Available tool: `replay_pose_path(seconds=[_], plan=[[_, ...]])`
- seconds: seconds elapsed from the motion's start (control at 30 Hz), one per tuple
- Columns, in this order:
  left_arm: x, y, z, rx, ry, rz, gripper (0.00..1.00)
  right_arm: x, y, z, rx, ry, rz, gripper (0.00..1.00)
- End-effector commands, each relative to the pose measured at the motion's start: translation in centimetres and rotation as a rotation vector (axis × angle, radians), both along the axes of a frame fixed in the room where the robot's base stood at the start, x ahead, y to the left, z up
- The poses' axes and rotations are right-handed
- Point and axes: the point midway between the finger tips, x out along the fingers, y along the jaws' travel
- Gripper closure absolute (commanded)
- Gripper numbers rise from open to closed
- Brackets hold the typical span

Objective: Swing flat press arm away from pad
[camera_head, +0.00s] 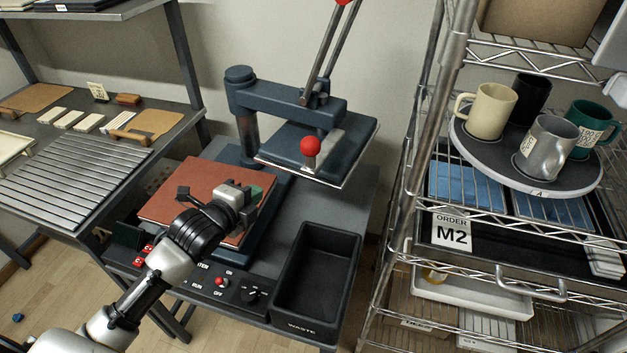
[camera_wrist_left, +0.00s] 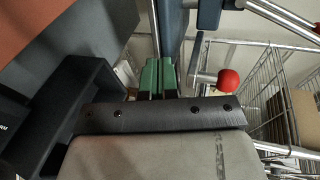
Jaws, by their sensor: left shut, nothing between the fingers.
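The flat press arm (camera_head: 290,97) is dark blue and pivots on a post at the back of the press. Its flat plate (camera_head: 345,150) hangs to the right of and behind the red-brown pad (camera_head: 180,190), clear of it in the head view. A red ball knob (camera_head: 311,146) stands on the plate's near side; it also shows in the left wrist view (camera_wrist_left: 228,80). My left gripper (camera_head: 256,193), with green fingertips (camera_wrist_left: 158,76), is shut and empty above the pad's right side, short of the knob and apart from it.
A black waste bin (camera_head: 318,270) and a switch panel (camera_head: 232,286) are at the press stand's front. A wire rack with several mugs on a round tray (camera_head: 470,150) stands close on the right. A slatted side table (camera_head: 75,180) is on the left. A long lever (camera_head: 330,50) rises above the arm.

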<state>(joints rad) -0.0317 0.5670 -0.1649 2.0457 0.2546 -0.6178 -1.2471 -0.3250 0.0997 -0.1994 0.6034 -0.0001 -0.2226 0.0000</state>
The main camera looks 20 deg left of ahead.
Motion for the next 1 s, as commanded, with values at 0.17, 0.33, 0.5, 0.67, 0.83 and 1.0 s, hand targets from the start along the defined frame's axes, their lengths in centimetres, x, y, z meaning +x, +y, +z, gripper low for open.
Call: replay_pose_path(seconds=[0.17,0.33,0.5,0.67,0.83,1.0], plan=[[2.1,-0.4,-0.4,-0.002,-0.001,0.001,1.00,3.3,1.9,0.6,0.027,-0.055,-0.006,0.40],[5.5,-1.2,-1.5,-0.003,0.000,0.001,1.00,4.3,2.8,0.9,0.039,-0.070,-0.008,0.40],[8.8,-1.9,-2.6,-0.005,0.001,0.001,1.00,3.5,2.2,1.0,0.031,-0.056,-0.005,0.40],[11.3,-2.4,-2.7,-0.004,0.001,-0.001,1.00,2.2,1.7,1.4,0.022,-0.035,-0.004,0.40],[12.7,-2.7,-2.8,-0.002,0.000,0.000,1.00,2.0,1.5,1.6,0.020,-0.032,-0.003,0.40],[13.0,-2.8,-2.9,-0.002,0.001,-0.001,1.00,2.4,1.5,1.6,0.020,-0.037,-0.004,0.40]])
